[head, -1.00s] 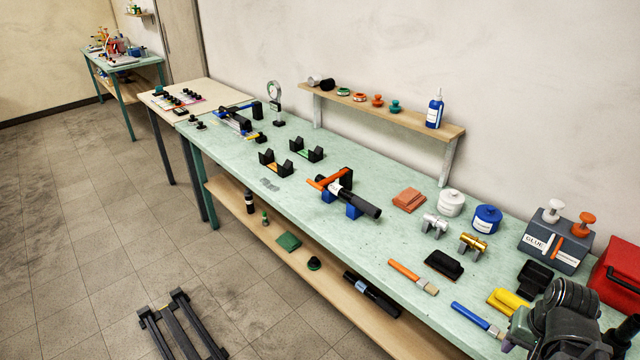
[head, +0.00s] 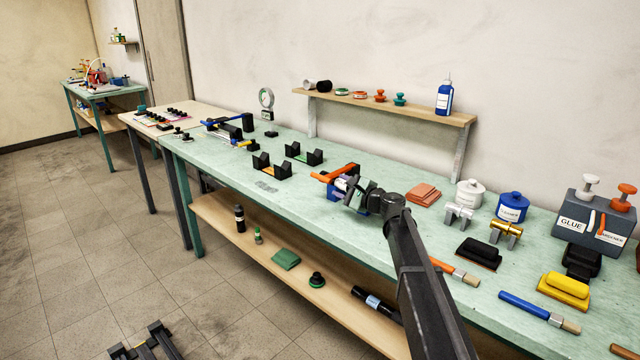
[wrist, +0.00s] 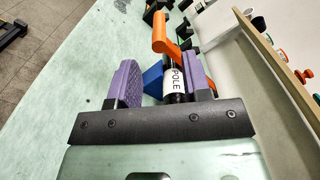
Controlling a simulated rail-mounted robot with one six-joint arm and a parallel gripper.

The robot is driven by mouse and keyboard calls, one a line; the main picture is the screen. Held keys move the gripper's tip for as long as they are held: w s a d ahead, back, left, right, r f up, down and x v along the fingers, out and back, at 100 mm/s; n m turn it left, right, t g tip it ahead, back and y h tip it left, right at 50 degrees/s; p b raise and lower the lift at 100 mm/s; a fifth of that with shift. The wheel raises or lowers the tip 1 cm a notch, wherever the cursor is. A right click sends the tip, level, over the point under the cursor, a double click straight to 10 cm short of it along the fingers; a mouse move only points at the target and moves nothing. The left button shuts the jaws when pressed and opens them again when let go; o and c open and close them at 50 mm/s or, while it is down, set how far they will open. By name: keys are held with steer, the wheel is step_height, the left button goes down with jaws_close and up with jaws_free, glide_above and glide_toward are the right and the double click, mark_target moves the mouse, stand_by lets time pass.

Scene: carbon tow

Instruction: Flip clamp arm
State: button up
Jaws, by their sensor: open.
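The orange clamp arm (head: 335,173) lies across the top of the clamp on the green workbench. It also shows in the wrist view (wrist: 160,34), beyond my fingers. A dark pole with a white "POLE" label (wrist: 176,80) rests in the clamp, by a blue block (wrist: 153,79). My gripper (head: 352,190) is over the near side of the clamp and hides much of it. In the wrist view my gripper (wrist: 157,78) is open, its purple fingers apart, with the labelled pole between them in the picture. I cannot tell whether they touch it.
Black cradles (head: 271,166) stand left of the clamp. Orange-brown pads (head: 423,194), a white jar (head: 469,192) and a blue jar (head: 512,207) stand to the right. A wooden wall shelf (head: 390,108) runs behind. The bench front near the clamp is mostly clear.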

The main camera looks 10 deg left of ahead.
mark_target(332, 183)
steer(key=x, duration=0.7)
jaws_close()
